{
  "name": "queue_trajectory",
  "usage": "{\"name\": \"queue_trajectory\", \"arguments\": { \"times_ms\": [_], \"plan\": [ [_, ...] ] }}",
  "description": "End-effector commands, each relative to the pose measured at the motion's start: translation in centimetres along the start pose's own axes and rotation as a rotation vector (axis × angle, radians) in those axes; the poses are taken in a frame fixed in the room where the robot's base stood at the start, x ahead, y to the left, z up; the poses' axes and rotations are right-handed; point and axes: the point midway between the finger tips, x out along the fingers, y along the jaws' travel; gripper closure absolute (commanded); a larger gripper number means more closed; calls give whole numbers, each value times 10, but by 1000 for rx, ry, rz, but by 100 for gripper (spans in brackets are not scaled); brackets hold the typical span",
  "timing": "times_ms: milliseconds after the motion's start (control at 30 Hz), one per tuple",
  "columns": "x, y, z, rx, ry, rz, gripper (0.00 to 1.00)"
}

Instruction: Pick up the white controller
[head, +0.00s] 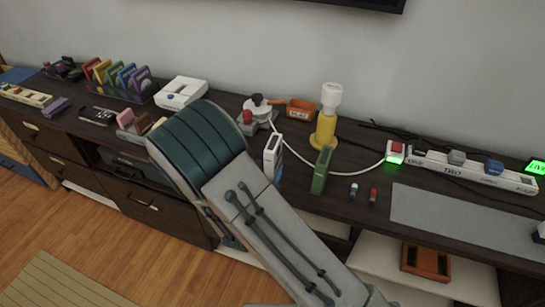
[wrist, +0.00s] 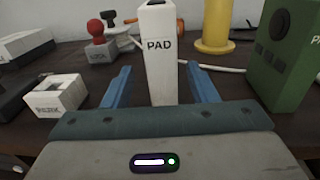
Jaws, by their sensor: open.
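The white controller (wrist: 160,65) is a tall, narrow white block marked "PAD", upright on the dark cabinet top. In the head view the white controller (head: 273,152) stands just past the end of my arm. My gripper (wrist: 158,72) is open, its two blue fingers pointing at the controller. In the wrist view one finger shows on each side of it, with gaps between. The controller's lower part is hidden behind the gripper body. I cannot tell how far the fingertips reach along its sides.
A green block (wrist: 286,55) stands to the right, with a yellow-based lamp (head: 326,127) behind. A red-knobbed joystick (wrist: 98,45) and a small white box (wrist: 59,95) stand to the left.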

Motion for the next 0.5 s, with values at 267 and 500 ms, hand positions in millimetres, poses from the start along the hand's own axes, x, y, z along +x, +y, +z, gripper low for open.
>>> {"name": "queue_trajectory", "arguments": {
  "times_ms": [267, 500],
  "plan": [
    [40, -3, 0, 1, -2, -4, 47],
    [48, -2, 0, 0, 0, -1, 47]
  ]
}}
